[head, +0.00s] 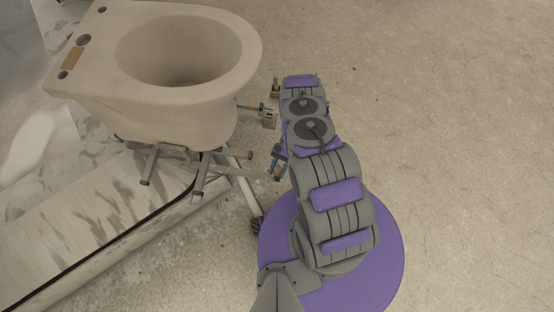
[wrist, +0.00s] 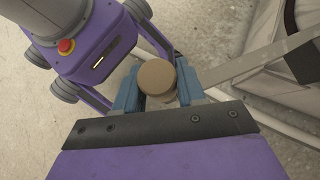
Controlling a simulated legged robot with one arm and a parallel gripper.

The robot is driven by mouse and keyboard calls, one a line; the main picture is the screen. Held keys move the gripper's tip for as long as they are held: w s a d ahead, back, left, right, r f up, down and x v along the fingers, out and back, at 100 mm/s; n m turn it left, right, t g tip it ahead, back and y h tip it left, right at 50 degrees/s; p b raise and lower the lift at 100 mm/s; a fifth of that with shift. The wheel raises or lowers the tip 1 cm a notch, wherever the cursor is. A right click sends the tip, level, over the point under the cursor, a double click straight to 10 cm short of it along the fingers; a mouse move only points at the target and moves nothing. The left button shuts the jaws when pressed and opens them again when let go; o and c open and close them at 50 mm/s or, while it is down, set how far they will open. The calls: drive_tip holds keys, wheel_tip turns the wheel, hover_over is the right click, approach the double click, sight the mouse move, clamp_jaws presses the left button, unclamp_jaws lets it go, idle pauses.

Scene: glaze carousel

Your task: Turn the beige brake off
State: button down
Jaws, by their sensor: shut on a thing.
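The beige brake (wrist: 157,77) shows in the wrist view as a round, flat-ended knob. The blue fingers of my gripper (wrist: 158,92) stand on both sides of it and are shut on it. In the head view my gripper (head: 278,166) hangs beside my arm, right of the metal stand. There the brake is too small and too covered by my gripper and arm to make out clearly.
A beige toilet bowl (head: 232,95) sits on a metal stand with several bar legs (head: 202,172). A small grey fitting (head: 268,116) juts out near my arm. A marbled slab (head: 90,235) lies at the lower left. The concrete floor (head: 460,130) at the right is clear.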

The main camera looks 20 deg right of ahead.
drive_tip(key=shift+w, duration=0.25)
drive_tip(key=c, duration=1.1)
unclamp_jaws()
drive_tip(key=o, duration=0.3)
drive_tip(key=shift+d, duration=0.1)
drive_tip(key=shift+o, duration=0.2)
drive_tip(key=p+v, duration=0.3)
drive_tip(key=v, duration=1.4)
drive_tip(key=shift+d, duration=0.2)
drive_tip(key=shift+w, duration=0.1)
